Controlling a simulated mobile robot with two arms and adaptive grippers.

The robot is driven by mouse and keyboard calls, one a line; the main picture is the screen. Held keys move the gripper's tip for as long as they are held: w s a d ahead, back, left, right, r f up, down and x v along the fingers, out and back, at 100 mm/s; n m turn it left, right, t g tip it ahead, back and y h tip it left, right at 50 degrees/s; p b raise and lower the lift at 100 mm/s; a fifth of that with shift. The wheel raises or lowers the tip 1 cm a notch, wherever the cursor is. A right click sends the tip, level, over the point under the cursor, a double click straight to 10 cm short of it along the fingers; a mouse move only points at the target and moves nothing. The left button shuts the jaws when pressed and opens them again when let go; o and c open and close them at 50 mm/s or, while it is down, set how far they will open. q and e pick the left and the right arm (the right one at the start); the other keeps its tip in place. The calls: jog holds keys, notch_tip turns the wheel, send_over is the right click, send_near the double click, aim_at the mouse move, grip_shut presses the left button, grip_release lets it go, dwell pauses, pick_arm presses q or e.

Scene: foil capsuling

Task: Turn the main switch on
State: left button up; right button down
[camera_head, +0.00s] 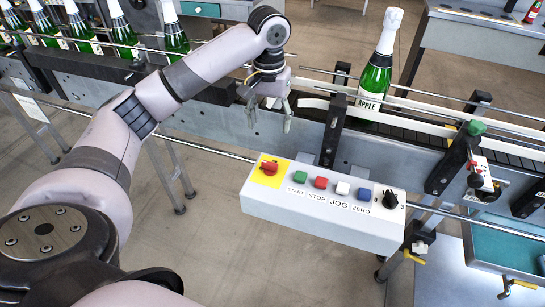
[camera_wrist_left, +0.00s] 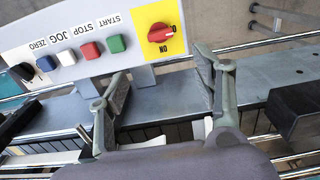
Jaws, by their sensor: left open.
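The main switch (camera_head: 269,168) is a red rotary knob on a yellow plate at the left end of the white control box (camera_head: 320,215). In the left wrist view the red knob (camera_wrist_left: 161,33) shows upside down, with the ON label (camera_wrist_left: 166,49) on the plate beside it. My left gripper (camera_head: 270,121) is open and empty, with its fingers pointing down. It hangs behind the knob, near the conveyor side, and is apart from it. In the left wrist view its two fingers (camera_wrist_left: 155,82) spread on either side, with the knob beyond them. My right gripper is not in view.
Green START (camera_head: 300,178), red STOP (camera_head: 321,183), white JOG (camera_head: 342,188) and blue ZERO (camera_head: 364,194) buttons and a black knob (camera_head: 390,199) share the box. A green bottle (camera_head: 376,75) stands on the conveyor behind. A dark bracket (camera_head: 333,130) rises behind the box.

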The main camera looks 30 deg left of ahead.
pick_arm(q)
send_near(270, 163)
jog(key=shift+s+a, duration=0.1)
jog(key=shift+s, duration=0.05)
notch_tip(270, 163, down, 9)
jog(key=shift+r+p, duration=0.2)
jog(key=shift+p, duration=0.3)
jog(key=shift+w+f, duration=0.2)
jog(key=shift+f, duration=0.1)
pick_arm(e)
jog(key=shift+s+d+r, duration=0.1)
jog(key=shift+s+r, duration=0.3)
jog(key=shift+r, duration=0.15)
pick_arm(q)
jog(key=shift+c, duration=0.2)
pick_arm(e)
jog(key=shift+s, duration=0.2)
pick_arm(q)
jog(key=shift+c, duration=0.8)
jog(key=c, duration=1)
